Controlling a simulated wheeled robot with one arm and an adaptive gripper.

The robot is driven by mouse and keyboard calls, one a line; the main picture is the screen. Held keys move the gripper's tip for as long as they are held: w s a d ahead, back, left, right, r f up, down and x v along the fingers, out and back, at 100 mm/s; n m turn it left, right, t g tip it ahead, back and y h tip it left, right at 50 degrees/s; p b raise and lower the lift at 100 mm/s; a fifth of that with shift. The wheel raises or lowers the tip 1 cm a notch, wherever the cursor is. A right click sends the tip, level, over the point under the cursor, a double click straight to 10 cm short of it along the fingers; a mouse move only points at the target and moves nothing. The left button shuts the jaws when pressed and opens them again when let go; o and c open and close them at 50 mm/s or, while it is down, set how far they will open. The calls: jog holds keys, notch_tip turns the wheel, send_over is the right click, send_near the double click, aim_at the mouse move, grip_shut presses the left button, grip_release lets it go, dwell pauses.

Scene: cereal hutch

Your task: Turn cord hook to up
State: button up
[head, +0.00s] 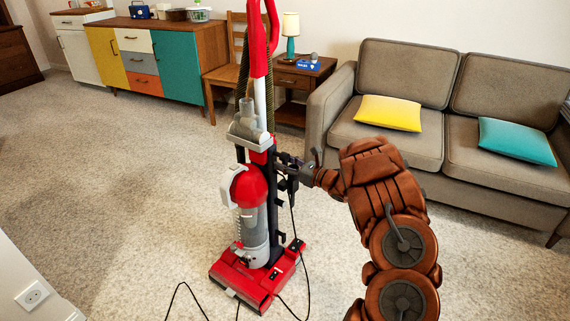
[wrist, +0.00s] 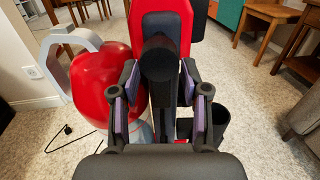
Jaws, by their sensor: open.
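A red and grey upright vacuum cleaner (head: 255,200) stands on the carpet in the middle of the head view. In the wrist view, a black knob-like part (wrist: 159,60), which looks like the cord hook, sticks out toward the camera from the red vacuum body (wrist: 164,20). My gripper (wrist: 159,78) is open, with a purple-padded finger on each side of this part. I cannot tell whether the pads touch it. In the head view my gripper (head: 284,171) is at the vacuum's right side, and the hook's direction is not clear there.
A thin black power cord (head: 300,245) hangs beside the vacuum and runs over the floor. The red canister (wrist: 100,80) is close left of the fingers, and a black cup-like part (wrist: 210,128) is right. A sofa (head: 350,110) stands behind my arm.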

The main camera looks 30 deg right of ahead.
jog(key=shift+w, duration=0.1)
grip_shut()
dwell(0.4)
